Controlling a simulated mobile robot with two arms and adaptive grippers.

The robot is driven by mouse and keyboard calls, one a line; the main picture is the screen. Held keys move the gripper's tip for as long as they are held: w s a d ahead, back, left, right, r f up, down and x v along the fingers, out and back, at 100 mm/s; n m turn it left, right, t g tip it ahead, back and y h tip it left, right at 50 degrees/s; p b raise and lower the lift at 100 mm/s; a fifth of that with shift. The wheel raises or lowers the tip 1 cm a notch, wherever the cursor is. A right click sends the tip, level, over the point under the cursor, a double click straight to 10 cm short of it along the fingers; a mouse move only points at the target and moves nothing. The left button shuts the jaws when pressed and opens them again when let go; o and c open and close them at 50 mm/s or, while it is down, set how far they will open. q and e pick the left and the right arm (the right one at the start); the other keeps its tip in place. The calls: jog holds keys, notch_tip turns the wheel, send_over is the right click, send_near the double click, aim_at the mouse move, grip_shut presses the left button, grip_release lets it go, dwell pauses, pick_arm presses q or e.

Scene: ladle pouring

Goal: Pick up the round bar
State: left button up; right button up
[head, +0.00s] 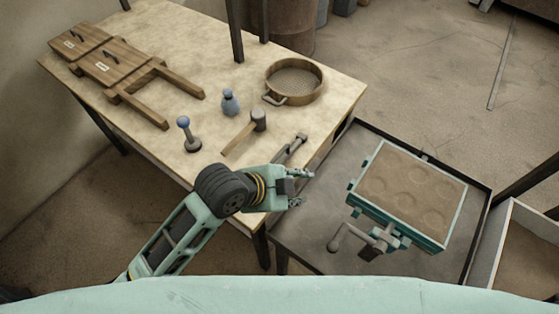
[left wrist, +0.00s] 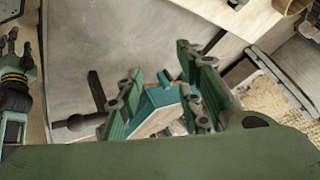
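My left gripper (head: 306,188) is open and empty, above the gap between the table's front edge and the grey tray stand. In the left wrist view its two green fingers (left wrist: 162,100) are spread apart. A grey metal bar-like tool (head: 290,149) lies on the table's right front edge, just behind the left gripper and apart from it; I cannot tell for sure that it is the round bar. My right gripper (left wrist: 18,42) shows only at the left edge of the left wrist view, with its fingers apart and nothing seen between them.
The wooden table (head: 205,80) bears a mallet (head: 258,119), a blue bottle (head: 230,102), a blue-knobbed tool (head: 187,136), a round sieve (head: 294,99) and wooden boards (head: 110,65). A teal-framed mould box (head: 411,188) with a crank sits on the grey tray (head: 300,235) at right.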

pick_arm(q)
jog(key=d+r+m+g, duration=0.25)
jog(key=d+m, duration=0.35)
jog(key=m, duration=0.5)
jog(key=m+y, duration=0.3)
jog(key=m, duration=1)
send_over(279, 153)
jog(key=s+a, duration=0.2)
jog(key=shift+s+f+p, duration=0.15)
jog(key=shift+f+p, duration=0.15)
jog(key=shift+p, duration=0.05)
jog(key=x, duration=0.2)
jog(key=p+x, duration=0.1)
jog(key=x, duration=0.1)
jog(key=w+p+x, duration=0.1)
jog(key=x, duration=0.1)
jog(key=shift+a+f, duration=0.25)
jog(key=shift+f, duration=0.1)
jog(key=shift+w+d+f, duration=0.1)
jog(key=shift+d+f, duration=0.05)
jog(key=shift+f, duration=0.3)
grip_shut()
jog(key=shift+r, duration=0.1)
